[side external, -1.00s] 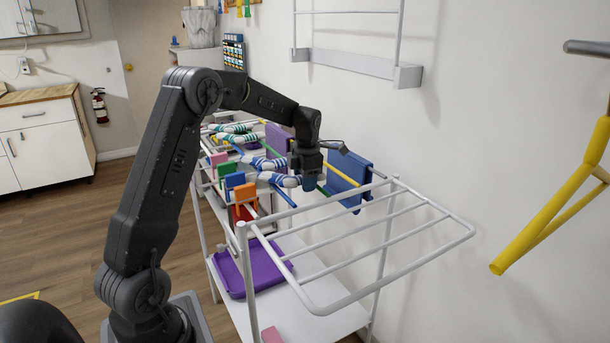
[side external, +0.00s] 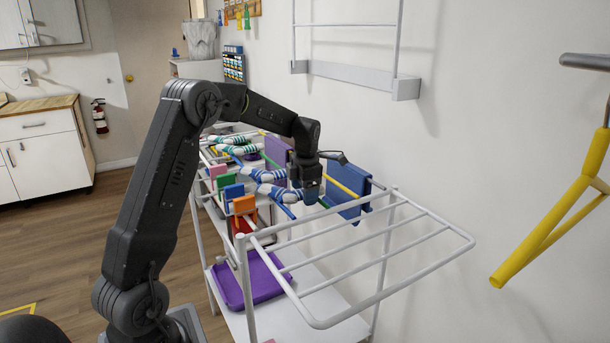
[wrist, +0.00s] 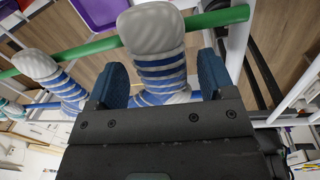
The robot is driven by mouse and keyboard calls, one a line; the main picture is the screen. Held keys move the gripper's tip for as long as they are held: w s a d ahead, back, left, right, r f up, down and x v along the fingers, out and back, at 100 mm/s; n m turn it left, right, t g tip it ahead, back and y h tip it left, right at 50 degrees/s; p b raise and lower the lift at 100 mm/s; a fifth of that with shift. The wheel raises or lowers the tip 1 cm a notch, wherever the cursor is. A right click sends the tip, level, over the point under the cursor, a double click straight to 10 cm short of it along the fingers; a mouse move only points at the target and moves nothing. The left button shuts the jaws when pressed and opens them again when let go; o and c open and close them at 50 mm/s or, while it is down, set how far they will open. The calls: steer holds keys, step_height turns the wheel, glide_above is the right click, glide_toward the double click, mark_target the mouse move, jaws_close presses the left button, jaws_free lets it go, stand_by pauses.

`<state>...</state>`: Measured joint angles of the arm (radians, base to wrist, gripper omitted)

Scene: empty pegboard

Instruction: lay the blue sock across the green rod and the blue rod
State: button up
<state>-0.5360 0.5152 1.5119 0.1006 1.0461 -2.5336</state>
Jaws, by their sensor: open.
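A white sock with blue stripes and a grey end (wrist: 160,50) lies over the green rod (wrist: 95,47) in the wrist view. My gripper (wrist: 163,80) is open, with one dark blue finger on each side of this sock. The sock's near part is hidden behind my gripper. A second blue-striped sock (wrist: 55,80) lies to the left, over the green rod and the blue rod (wrist: 38,106). I cannot tell whether the sock between my fingers rests on the blue rod. In the side view my gripper (side external: 307,193) is low over the rack beside a blue-striped sock (side external: 279,193).
Green-striped socks (side external: 238,145) lie farther back. A blue cloth (side external: 352,187) hangs behind my gripper. The near white bars (side external: 365,238) are bare. A purple tray (side external: 262,290) is on the shelf below.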

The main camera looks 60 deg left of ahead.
step_height(320, 180, up, 13)
steer(key=d, duration=0.2)
steer(key=s+d+r+m+t, duration=0.1)
steer(key=s+d+r+m, duration=0.25)
steer(key=d+m, duration=0.45)
steer(key=s+d+f+m+t, duration=0.2)
steer(key=s+d+m, duration=0.6)
steer(key=m, duration=0.5)
steer(key=s+d+f+m+t+h, duration=0.1)
steer(key=s+d+f+m, duration=0.3)
steer(key=s+d+m, duration=0.5)
steer(key=s+m+t, duration=0.1)
steer(key=s+m, duration=0.2)
steer(key=m, duration=0.1)
steer(key=shift+f+m, duration=0.3)
steer(key=shift+f, duration=0.05)
